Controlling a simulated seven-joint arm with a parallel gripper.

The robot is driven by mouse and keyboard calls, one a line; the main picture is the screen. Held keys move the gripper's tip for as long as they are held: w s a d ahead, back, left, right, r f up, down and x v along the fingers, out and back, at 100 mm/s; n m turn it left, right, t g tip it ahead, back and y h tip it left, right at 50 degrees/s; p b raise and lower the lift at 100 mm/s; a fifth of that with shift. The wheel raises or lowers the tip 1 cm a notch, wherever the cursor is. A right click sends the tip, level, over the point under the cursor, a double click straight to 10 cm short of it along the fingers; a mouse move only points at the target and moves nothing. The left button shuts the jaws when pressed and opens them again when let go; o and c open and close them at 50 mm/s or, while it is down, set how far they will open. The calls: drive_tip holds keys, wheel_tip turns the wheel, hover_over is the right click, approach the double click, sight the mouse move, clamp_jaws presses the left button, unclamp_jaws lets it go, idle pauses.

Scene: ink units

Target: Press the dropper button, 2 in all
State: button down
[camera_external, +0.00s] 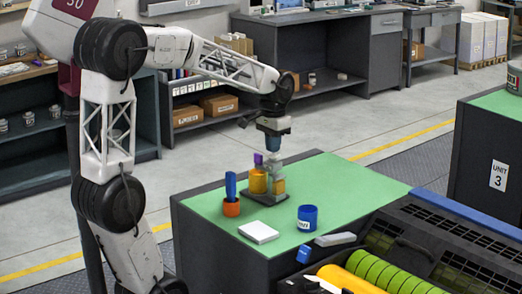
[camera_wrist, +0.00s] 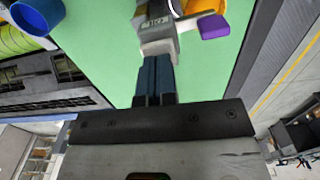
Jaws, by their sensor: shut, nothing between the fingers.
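My gripper (camera_external: 273,148) is shut and empty, pointing down above the dropper unit at the back of the green table. In the wrist view its dark blue fingers (camera_wrist: 154,62) are together, with tips at the edge of the grey labelled dropper head (camera_wrist: 158,32). I cannot tell whether they touch it. In the external view, an amber bottle (camera_external: 257,181) with a purple top (camera_external: 258,159) stands on the dark base plate (camera_external: 266,200), beside another amber vessel (camera_external: 278,184) under the gripper. The purple part (camera_wrist: 213,26) also shows right of the dropper head. I cannot make out the button.
An orange cup (camera_external: 231,209) holding a blue item (camera_external: 230,184) stands left of the unit. A white box (camera_external: 258,232) and a blue cup (camera_external: 307,218) sit nearer the front. The green table (camera_external: 345,178) is bare to the right of the unit.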

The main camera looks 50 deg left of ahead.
drive_tip(key=shift+f, duration=0.95)
drive_tip(key=shift+r, duration=1.7)
drive_tip(key=shift+f, duration=1.45)
idle(0.5)
drive_tip(key=shift+r, duration=1.5)
drive_tip(key=shift+r, duration=0.15)
wheel_tip(320, 180, up, 10)
idle(1.0)
